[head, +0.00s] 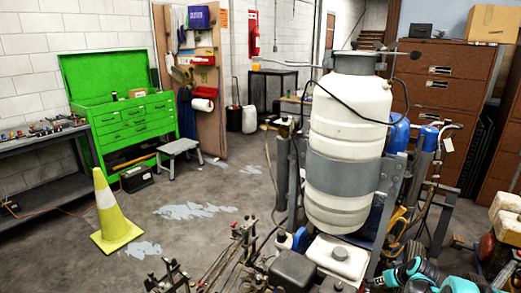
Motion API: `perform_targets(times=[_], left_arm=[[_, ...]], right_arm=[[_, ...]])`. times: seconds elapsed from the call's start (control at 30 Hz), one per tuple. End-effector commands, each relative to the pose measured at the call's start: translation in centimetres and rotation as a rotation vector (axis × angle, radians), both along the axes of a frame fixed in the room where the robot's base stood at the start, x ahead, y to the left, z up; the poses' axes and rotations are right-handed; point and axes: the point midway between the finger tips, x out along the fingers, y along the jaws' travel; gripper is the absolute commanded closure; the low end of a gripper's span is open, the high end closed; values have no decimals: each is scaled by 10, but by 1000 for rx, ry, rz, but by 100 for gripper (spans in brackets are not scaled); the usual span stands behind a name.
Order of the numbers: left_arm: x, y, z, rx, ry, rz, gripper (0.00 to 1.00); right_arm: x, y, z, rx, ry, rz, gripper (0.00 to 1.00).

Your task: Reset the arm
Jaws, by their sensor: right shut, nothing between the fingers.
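My right arm, teal and black, comes in at the bottom right corner. Its gripper (388,279) is low beside the line striper, shut and empty; the frame's lower edge cuts off part of the arm. The line striper stands at the centre right, with a large white barrel tank (345,150) under a grey lid and a grey band around its middle. Dark metal parts and hoses surround its lower half. My left gripper does not show.
A yellow cone (113,215) stands on the left floor. Behind are a green tool chest (130,122), a grey step stool (179,147) and a dark workbench (45,140). Brown drawer cabinets (440,85) stand at the back right. Floor between cone and striper is mostly clear.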

Motion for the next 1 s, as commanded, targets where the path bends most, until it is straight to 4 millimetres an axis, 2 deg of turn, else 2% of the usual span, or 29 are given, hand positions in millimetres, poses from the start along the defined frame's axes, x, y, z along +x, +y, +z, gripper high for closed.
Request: perform_targets(times=[0.03,0.2,0.33,0.5,0.67,0.8,0.9,1.0], left_arm=[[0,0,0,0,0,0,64],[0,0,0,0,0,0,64],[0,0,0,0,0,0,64],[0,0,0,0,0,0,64],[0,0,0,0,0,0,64],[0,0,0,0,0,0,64],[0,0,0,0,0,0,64],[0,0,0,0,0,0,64]], right_arm=[[-5,25,24,-1,6,3,100],[-34,96,89,-4,20,-15,100],[-68,146,126,-8,23,-27,100],[-124,204,157,-10,19,-41,100],[-183,246,168,-11,6,-52,100],[-229,271,164,-10,-9,-61,100],[-252,281,159,-9,-19,-64,100],[-266,287,154,-5,-26,-69,100]])
